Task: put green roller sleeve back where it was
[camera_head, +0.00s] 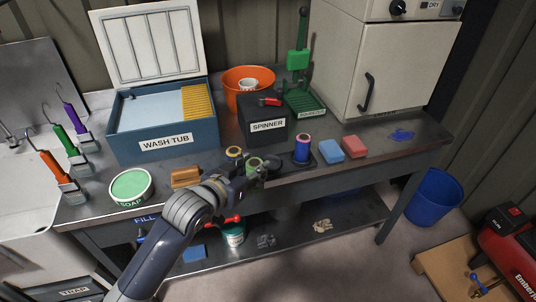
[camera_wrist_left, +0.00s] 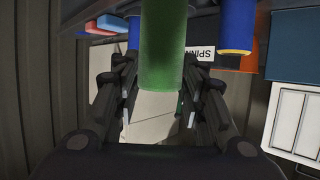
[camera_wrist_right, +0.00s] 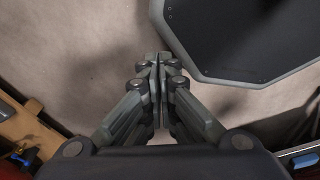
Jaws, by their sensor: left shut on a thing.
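The green roller sleeve (camera_head: 254,164) is at the end of my left arm, at the front edge of the bench in the head view. My left gripper (camera_head: 258,173) is shut on it. In the left wrist view the green sleeve (camera_wrist_left: 163,45) stands out between the two fingers (camera_wrist_left: 160,100). A blue roller sleeve (camera_head: 302,150) stands upright on a dark holder (camera_head: 296,160) to the right. A sleeve with a yellow end (camera_head: 234,153) is just left of the green one. My right gripper (camera_wrist_right: 158,62) is shut and empty, over the floor; it is not visible in the head view.
The black spinner box (camera_head: 264,128) and the wash tub (camera_head: 165,142) stand behind. A brown block (camera_head: 186,177) and soap tub (camera_head: 131,187) lie left; blue (camera_head: 328,151) and pink (camera_head: 355,147) sponges lie right. The bench's right end is mostly clear.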

